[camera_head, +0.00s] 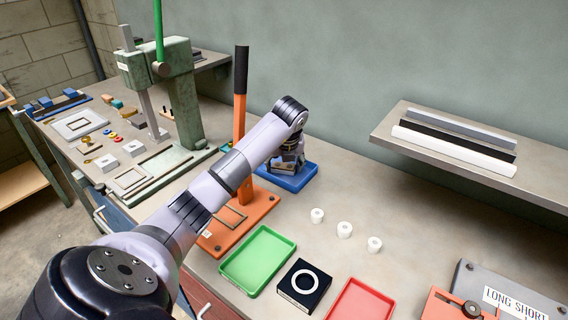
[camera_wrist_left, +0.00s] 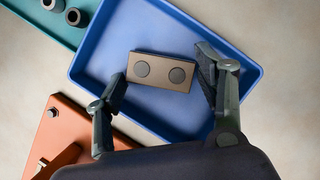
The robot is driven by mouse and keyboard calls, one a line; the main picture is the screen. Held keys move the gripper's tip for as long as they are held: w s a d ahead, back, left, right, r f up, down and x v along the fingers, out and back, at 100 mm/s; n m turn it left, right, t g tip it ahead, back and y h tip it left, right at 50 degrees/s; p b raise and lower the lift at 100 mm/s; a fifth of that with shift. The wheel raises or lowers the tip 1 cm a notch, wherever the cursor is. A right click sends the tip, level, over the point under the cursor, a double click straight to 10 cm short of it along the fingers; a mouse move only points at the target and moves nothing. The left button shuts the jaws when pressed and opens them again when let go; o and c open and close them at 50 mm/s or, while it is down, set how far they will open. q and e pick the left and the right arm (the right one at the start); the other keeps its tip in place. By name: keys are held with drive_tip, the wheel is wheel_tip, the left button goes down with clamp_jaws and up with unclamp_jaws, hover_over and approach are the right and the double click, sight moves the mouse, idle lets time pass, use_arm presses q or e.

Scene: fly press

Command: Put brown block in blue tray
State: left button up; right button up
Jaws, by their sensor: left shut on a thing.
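The brown block (camera_wrist_left: 148,81) has two dark round spots on its top face. It lies between the fingertips of my left gripper (camera_wrist_left: 161,74), which is shut on it, over the inside of the blue tray (camera_wrist_left: 225,128). I cannot tell whether the block touches the tray floor. In the head view my left gripper (camera_head: 287,158) points down over the blue tray (camera_head: 301,184), and the arm hides part of that area. My right gripper is not in view.
An orange press base (camera_head: 226,238) stands left of the blue tray. A green tray (camera_head: 237,280), a black box with a white ring (camera_head: 291,290) and a red tray (camera_head: 362,301) lie in front. White cylinders (camera_head: 344,229) stand on the right. A teal tray (camera_wrist_left: 18,17) adjoins the blue one.

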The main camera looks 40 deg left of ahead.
use_arm(q)
drive_tip(key=o, duration=1.6)
drive_tip(key=shift+v, duration=6.05)
drive_tip(key=shift+p, duration=0.3)
